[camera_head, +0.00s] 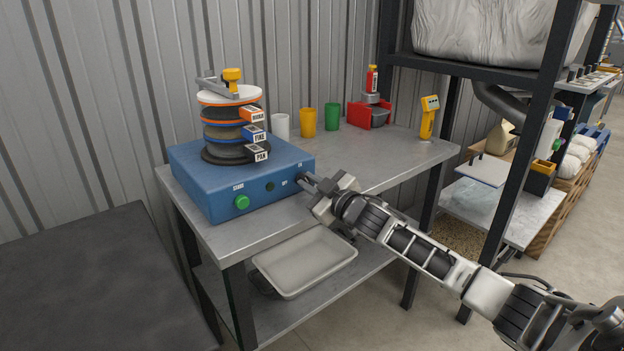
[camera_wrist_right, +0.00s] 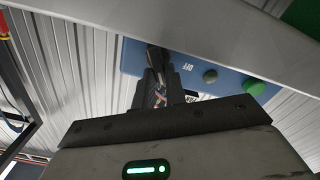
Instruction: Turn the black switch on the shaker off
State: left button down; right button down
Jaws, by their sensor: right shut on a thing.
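The blue shaker (camera_head: 213,190) stands on the metal bench with a stack of labelled sieves (camera_head: 232,125) clamped on top. Its front has a green knob (camera_head: 242,202), a small dark green button (camera_head: 270,187) and OFF and ON markings near the right end. My right gripper (camera_head: 308,181) is at that right end of the front and is shut on the black switch. In the right wrist view, the fingers (camera_wrist_right: 154,70) meet at the blue panel (camera_wrist_right: 140,60) beside the OFF marking. The switch is mostly hidden by the fingers, so I cannot tell its position. My left gripper is not in view.
White, yellow (camera_head: 308,122) and green cups, a red device (camera_head: 370,112) and a yellow meter (camera_head: 429,118) stand at the back of the bench. A pale tray (camera_head: 305,262) lies on the lower shelf. A dark rack post (camera_head: 520,150) rises behind my right arm.

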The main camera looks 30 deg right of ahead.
jog(key=n, duration=0.6)
jog(key=shift+a+f+n, duration=0.25)
jog(key=shift+n, duration=0.05)
jog(key=n, duration=0.5)
jog(key=shift+a+f, duration=0.1)
jog(key=shift+f, duration=0.15)
jog(key=shift+n, duration=0.4)
jog(key=c, duration=1.4)
grip_release()
jog(key=shift+c, duration=0.2)
jog(key=shift+s, duration=0.15)
jog(key=s+d, duration=0.1)
jog(key=s, duration=1.4)
jog(key=shift+s+d, duration=0.15)
jog(key=shift+s, duration=0.2)
